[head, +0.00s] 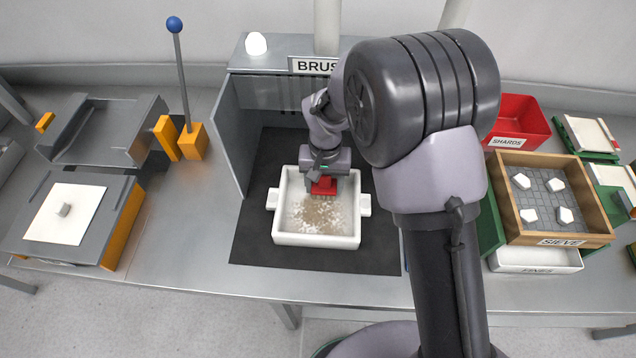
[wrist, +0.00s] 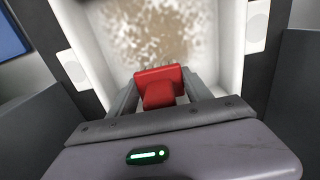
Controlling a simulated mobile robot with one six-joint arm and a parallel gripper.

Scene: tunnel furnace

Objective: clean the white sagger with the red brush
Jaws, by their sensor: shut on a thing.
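The white sagger (head: 315,241) is a square open box with a lug on each side, sitting on a dark mat in the brush booth. Its floor carries brown and pale speckled residue (head: 320,214), which also shows in the wrist view (wrist: 145,35). My gripper (head: 324,180) is shut on the red brush (head: 323,187) and holds it over the far part of the sagger. In the wrist view the brush (wrist: 158,84) sits between the fingers. Its bristles are mostly hidden, so I cannot tell whether they touch the floor.
The booth's grey side panel (head: 228,130) stands left of the sagger. A blue-knobbed lever (head: 183,85) and grey press (head: 75,215) are further left. A red shards bin (head: 518,118) and wooden sieve (head: 505,220) stand right. The dark mat (head: 300,262) is clear in front of the sagger.

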